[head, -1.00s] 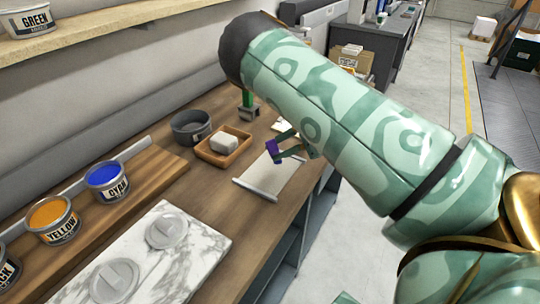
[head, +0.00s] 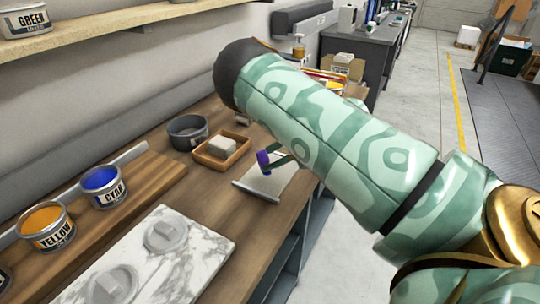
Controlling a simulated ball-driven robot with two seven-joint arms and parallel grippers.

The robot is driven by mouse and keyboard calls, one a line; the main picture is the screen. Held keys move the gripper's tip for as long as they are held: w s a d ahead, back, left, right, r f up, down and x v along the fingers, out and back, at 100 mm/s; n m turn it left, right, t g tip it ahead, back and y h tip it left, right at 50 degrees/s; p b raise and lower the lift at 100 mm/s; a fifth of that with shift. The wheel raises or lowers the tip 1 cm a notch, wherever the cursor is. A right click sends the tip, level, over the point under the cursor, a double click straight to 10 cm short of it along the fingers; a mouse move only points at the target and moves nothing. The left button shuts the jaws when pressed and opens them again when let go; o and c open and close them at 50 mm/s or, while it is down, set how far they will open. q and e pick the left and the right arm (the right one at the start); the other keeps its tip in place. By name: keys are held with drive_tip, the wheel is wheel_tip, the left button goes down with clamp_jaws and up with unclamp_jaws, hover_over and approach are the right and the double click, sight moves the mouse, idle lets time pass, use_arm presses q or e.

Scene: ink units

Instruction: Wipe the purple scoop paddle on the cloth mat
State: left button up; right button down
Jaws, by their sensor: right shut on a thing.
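The purple scoop paddle (head: 263,159) shows as a small purple piece at the tip of my right gripper (head: 275,158). My right gripper is shut on it, over the far part of the cloth mat (head: 254,185). I cannot tell whether the paddle touches the mat. The mat is pale, lies on the wooden counter and is partly hidden by my right arm. My left gripper is not in view.
A tan tray (head: 207,160) with a white block (head: 221,146) and a dark round bowl (head: 183,141) stand left of the mat. Marble slab (head: 190,262) with two grey lids lies nearer. Cyan (head: 103,187) and yellow (head: 46,227) ink tins stand at left.

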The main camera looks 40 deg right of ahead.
idle(0.3)
drive_tip(key=shift+f+b, duration=0.55)
drive_tip(key=shift+f, duration=0.55)
